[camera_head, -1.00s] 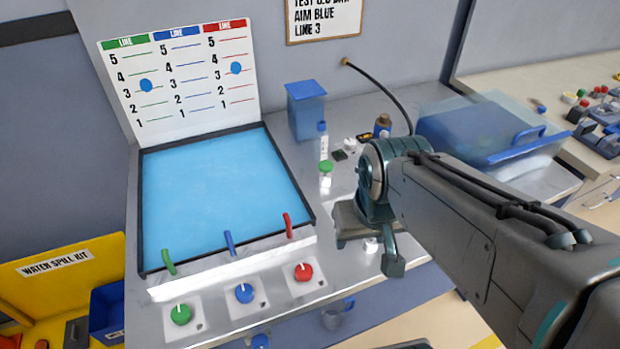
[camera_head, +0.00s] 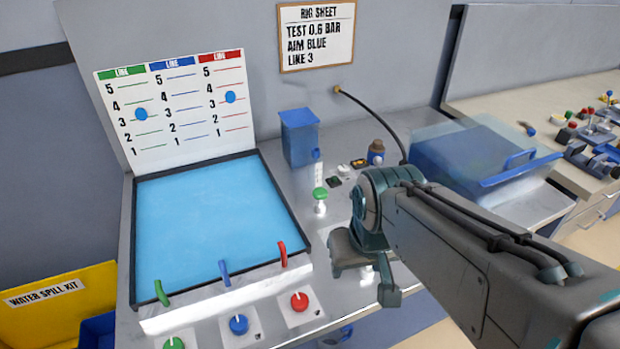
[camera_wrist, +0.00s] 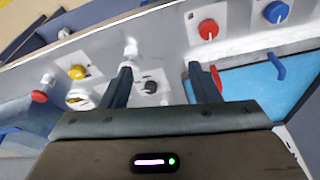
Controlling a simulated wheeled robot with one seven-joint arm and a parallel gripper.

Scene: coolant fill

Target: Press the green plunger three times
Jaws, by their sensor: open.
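The green plunger (camera_head: 320,194) is a green cap on a short white stem, standing on the grey bench right of the blue tray in the head view. My gripper (camera_head: 368,282) is in front of it and to its right, apart from it, with its fingers spread and nothing held. In the wrist view my open gripper (camera_wrist: 160,72) has a small dark knob (camera_wrist: 150,87) showing between its fingers. I cannot make out the green plunger in the wrist view. A small white piece on the bench is partly hidden by my gripper in the head view.
The blue tray (camera_head: 140,230) has green, blue and red levers at its front edge. Blue (camera_head: 239,324) and red (camera_head: 299,301) dials lie in front. A blue box (camera_head: 300,138), a brown bottle (camera_head: 376,152) and a clear-lidded blue case (camera_head: 465,160) stand behind.

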